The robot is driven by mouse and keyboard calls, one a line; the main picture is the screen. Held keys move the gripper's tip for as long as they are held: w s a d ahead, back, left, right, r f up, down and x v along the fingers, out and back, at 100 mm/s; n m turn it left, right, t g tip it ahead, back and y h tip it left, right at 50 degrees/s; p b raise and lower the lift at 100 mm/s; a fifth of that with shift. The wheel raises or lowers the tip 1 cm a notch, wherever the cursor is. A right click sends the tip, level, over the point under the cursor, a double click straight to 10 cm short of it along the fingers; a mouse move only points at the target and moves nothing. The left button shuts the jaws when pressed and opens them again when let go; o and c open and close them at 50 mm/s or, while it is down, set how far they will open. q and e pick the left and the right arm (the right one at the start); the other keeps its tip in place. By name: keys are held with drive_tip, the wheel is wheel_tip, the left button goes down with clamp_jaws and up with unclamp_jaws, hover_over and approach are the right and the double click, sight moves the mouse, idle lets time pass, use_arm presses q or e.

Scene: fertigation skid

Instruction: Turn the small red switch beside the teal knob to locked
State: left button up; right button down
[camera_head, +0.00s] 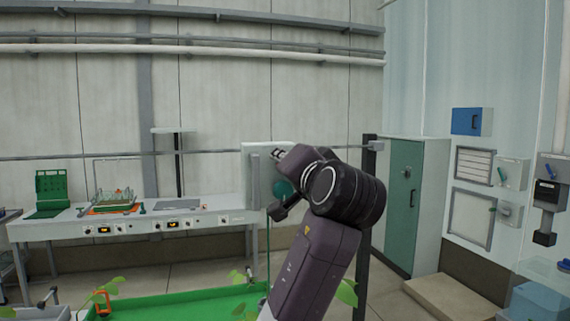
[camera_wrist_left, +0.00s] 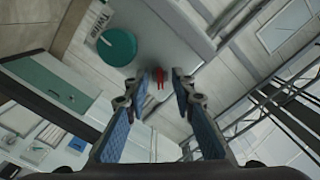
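The small red switch (camera_wrist_left: 160,77) shows in the left wrist view, on a pale panel (camera_wrist_left: 170,35). The round teal knob (camera_wrist_left: 117,46) sits beside it, to the left in that view. My left gripper (camera_wrist_left: 156,84) is open; its two fingertips lie on either side of the switch in the picture. I cannot tell whether they touch it. In the head view, the panel (camera_head: 254,195) and part of the teal knob (camera_head: 283,187) show behind my arm, and the switch is hidden. My right gripper is out of view.
A white bench (camera_head: 130,222) with trays and instruments stands at the left. A dark post (camera_head: 366,230) rises close behind my arm. A green cabinet (camera_head: 403,200) and wall boxes (camera_head: 471,121) are at the right. Green flooring or tray and plants lie below.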

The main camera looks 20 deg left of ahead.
use_arm(q)
drive_tip(key=v, duration=1.2)
drive_tip(key=shift+w+f, duration=0.1)
drive_tip(key=shift+w, duration=0.05)
